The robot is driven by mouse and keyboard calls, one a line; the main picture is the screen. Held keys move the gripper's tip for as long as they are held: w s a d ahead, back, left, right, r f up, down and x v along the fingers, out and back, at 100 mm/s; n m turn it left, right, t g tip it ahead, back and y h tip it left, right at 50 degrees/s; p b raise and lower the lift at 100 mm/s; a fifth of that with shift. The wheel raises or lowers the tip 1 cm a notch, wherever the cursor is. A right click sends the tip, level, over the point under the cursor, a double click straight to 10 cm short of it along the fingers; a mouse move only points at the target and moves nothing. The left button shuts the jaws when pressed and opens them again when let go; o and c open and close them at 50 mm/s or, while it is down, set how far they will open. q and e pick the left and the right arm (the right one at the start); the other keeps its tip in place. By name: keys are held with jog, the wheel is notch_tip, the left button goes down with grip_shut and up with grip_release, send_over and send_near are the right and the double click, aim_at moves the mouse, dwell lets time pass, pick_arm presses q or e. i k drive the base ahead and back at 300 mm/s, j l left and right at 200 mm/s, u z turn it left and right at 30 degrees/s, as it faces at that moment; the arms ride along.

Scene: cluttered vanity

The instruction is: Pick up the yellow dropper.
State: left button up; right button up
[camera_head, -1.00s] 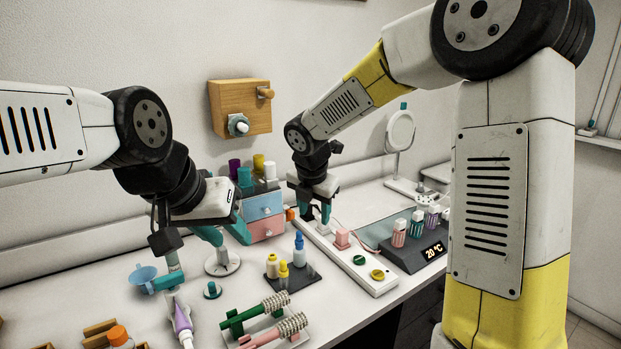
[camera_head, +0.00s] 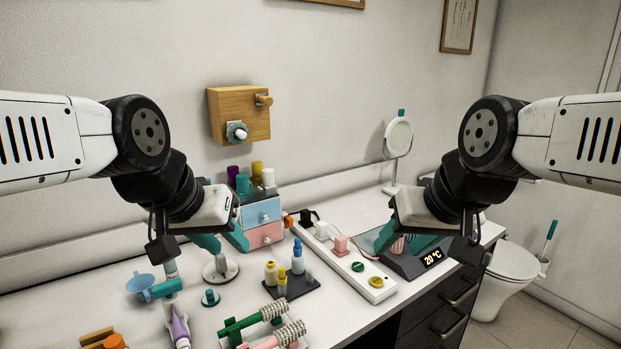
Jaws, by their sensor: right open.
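The yellow dropper (camera_head: 282,281) stands upright on a small black tray (camera_head: 303,289) near the front middle of the counter. A cream bottle with a yellow top (camera_head: 270,272) and a blue-topped bottle (camera_head: 297,258) stand beside it on the tray. My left gripper (camera_head: 222,244) is up and to the left of the tray, its teal fingers apart and empty. My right gripper (camera_head: 404,242) is open to the right of the tray, over the grey device with a display.
A white power strip (camera_head: 376,294) with plugs lies just right of the tray. Green and pink brushes (camera_head: 270,312) lie in front of it. A small drawer box (camera_head: 265,235) stands behind.

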aim_at(281, 278)
jog(key=k+j+u, duration=0.15)
jog(key=j, duration=0.25)
jog(key=k+j+u, duration=0.2)
jog(key=j, duration=0.2)
jog(key=k+j+u, duration=0.15)
jog(key=j, duration=0.25)
